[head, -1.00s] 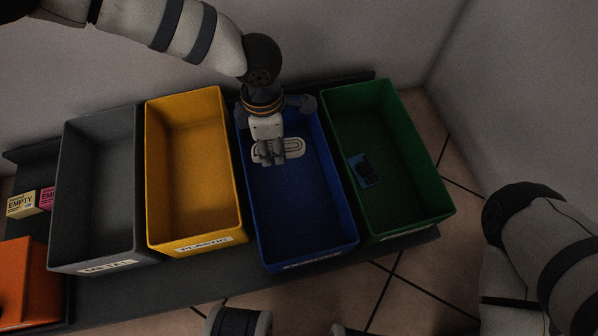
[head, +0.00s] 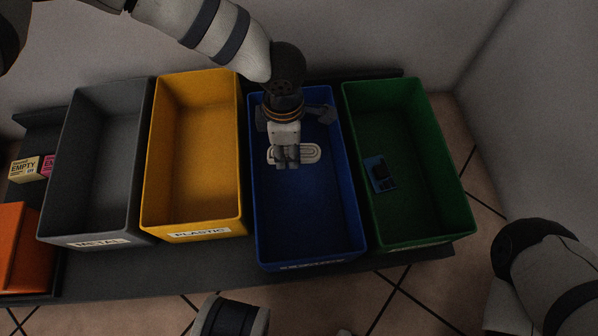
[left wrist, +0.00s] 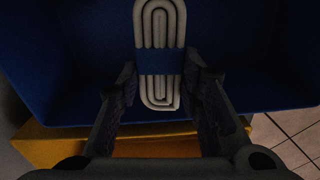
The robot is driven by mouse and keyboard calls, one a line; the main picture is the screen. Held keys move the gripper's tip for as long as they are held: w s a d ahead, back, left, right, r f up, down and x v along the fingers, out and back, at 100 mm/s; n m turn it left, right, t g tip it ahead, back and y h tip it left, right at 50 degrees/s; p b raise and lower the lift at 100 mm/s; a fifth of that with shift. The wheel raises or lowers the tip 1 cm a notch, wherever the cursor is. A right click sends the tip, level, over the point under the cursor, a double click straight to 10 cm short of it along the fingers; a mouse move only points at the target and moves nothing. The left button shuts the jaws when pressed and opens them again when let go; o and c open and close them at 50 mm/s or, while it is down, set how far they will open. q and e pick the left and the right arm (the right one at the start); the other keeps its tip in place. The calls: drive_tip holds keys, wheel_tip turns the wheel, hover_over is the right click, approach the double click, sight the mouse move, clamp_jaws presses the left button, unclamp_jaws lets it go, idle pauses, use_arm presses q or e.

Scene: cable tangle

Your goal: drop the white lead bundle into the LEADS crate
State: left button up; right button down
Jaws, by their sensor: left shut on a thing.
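The white lead bundle (head: 311,153) is a flat oval coil. In the left wrist view the bundle (left wrist: 160,22) shows a blue band around its middle. My left gripper (head: 287,162) is shut on it, with a finger on each side of the band in the left wrist view (left wrist: 161,82). The gripper points down over the rear half of the blue crate (head: 310,225), and the bundle shows inside the crate's outline. Its exact height above the floor is hard to tell. The blue crate's front label (head: 318,264) is too steeply angled to read. My right gripper is out of view.
Left of the blue crate stand a yellow PLASTIC crate (head: 193,185) and a grey METAL crate (head: 100,170). To its right a green crate (head: 425,205) holds a small blue item (head: 380,174).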

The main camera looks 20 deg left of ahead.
use_arm(q)
drive_tip(key=o, duration=1.3)
drive_tip(key=shift+c, duration=0.2)
wheel_tip(320, 180, up, 12)
